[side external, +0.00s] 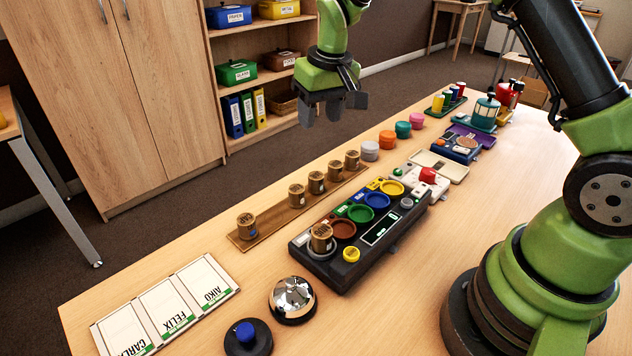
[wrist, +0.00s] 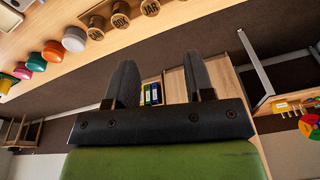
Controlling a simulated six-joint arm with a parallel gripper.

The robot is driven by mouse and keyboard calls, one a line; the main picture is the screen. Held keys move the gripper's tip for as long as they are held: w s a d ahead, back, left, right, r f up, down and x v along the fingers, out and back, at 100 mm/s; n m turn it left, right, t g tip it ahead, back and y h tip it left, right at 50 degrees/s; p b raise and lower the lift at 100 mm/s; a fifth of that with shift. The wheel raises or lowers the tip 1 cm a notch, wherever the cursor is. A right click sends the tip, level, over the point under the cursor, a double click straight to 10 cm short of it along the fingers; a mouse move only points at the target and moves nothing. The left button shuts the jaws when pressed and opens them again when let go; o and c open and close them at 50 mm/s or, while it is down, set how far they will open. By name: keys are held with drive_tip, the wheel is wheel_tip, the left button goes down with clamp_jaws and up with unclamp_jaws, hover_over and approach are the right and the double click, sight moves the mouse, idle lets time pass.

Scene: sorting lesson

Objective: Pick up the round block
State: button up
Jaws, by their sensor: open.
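Several round wooden blocks with dark printed labels, among them a near one (side external: 246,226) and a far one (side external: 352,160), stand upright on a wooden strip (side external: 272,223). Another round wooden block (side external: 321,237) stands at the near end of a dark panel (side external: 345,275). Beyond the strip stand round coloured pieces: grey (side external: 370,151), orange (side external: 387,140), teal (side external: 403,130) and pink (side external: 417,121). Which one the task means is not clear. My gripper (side external: 334,108) hangs open and empty above the table's far side; its fingers also show in the wrist view (wrist: 158,75), apart from every block.
A silver bell (side external: 292,297), a black base with a blue knob (side external: 246,335) and name cards (side external: 165,305) lie at the near end. Coloured dishes (side external: 376,199) sit in the panel. A shelf (side external: 265,40) stands behind.

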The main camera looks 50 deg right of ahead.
approach(316, 175)
drive_tip(key=shift+g, duration=0.4)
drive_tip(key=f, duration=0.1)
drive_tip(key=w+f, duration=0.1)
drive_tip(key=f, duration=0.3)
drive_tip(key=shift+w, duration=0.35)
wheel_tip(316, 175, down, 6)
drive_tip(key=shift+w+r, duration=0.1)
drive_tip(key=shift+w, duration=0.05)
drive_tip(key=c, duration=0.7)
